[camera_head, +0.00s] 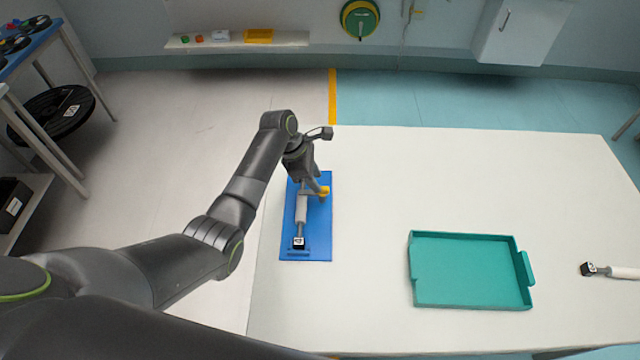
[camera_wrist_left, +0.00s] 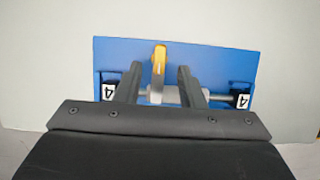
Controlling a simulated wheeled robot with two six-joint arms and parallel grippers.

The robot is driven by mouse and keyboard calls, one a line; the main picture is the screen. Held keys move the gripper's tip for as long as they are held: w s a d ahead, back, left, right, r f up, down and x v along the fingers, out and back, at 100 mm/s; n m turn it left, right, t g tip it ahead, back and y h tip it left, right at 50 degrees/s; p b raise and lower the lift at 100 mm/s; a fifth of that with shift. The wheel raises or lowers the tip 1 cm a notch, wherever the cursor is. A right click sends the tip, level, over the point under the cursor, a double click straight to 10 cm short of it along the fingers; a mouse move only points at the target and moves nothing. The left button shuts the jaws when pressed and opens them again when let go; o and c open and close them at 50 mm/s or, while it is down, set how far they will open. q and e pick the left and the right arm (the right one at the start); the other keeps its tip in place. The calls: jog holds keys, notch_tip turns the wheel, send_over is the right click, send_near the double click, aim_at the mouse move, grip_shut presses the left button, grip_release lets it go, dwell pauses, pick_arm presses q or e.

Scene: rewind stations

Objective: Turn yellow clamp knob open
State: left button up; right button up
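The yellow clamp knob (camera_head: 324,191) is on a blue base plate (camera_head: 319,246) on the white table. In the left wrist view, the knob (camera_wrist_left: 159,65) is a narrow upright yellow bar near the plate's middle. My left gripper (camera_wrist_left: 160,75) is open, with one finger on each side of the knob and a visible gap on both sides. A pale grey roller (camera_head: 301,208) lies along the plate, with a black-and-white tag marked 4 at its near end. The wrist view shows such tags at both ends. My right gripper is not in view.
A teal tray (camera_head: 468,308) stands empty on the white table (camera_head: 440,180). Another pale roller (camera_head: 622,272) with a dark tagged end lies at the right edge. The table between plate and tray is clear. A rack with dark reels (camera_head: 62,110) stands far left.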

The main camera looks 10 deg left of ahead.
pick_arm(q)
jog(key=shift+x, duration=1.95)
grip_shut()
